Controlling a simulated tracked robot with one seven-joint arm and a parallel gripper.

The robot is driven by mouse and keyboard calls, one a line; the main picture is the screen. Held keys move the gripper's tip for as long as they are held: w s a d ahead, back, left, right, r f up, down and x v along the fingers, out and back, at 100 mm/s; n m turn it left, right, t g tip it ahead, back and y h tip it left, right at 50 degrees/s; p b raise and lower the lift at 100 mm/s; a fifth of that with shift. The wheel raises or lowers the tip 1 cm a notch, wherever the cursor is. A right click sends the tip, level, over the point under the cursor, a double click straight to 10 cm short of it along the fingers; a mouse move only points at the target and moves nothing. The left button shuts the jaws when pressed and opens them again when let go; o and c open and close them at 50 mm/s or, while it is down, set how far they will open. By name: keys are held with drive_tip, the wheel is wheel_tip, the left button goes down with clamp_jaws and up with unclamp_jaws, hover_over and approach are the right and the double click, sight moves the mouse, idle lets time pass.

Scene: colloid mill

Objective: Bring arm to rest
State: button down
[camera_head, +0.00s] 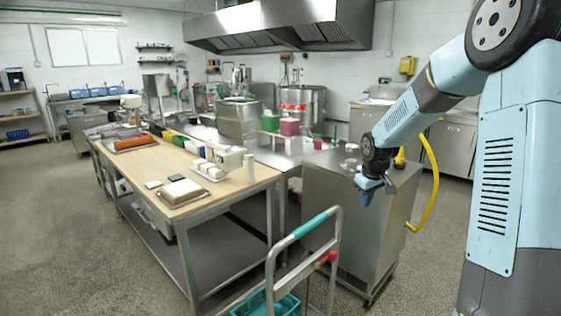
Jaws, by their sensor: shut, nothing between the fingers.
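My arm reaches in from the right side of the picture, bent at the elbow and slanting down to the left. My gripper (367,196) hangs at its end, pointing down, in front of a steel cabinet (345,235). The gripper is shut and holds nothing. It appears at about the height of the cabinet top in the picture; the exact gap to it is hard to tell.
A wood-topped table (240,181) with trays and small containers stands to the left. A cart handle (270,262) with a teal grip rises in front, above a teal crate (285,305). A yellow hose (434,185) curves beside the cabinet. Open floor lies at the left.

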drive_tip(key=s+a+r+m+t+h, duration=0.1)
drive_tip(key=s+a+r+m, duration=0.2)
drive_tip(key=s+r, duration=1.3)
drive_tip(key=s+a+m+t+y, duration=0.1)
drive_tip(key=s+m, duration=0.1)
drive_tip(key=s, duration=1.8)
drive_tip(key=shift+r+m, duration=0.3)
drive_tip(key=shift+r, duration=0.05)
drive_tip(key=shift+s, duration=0.1)
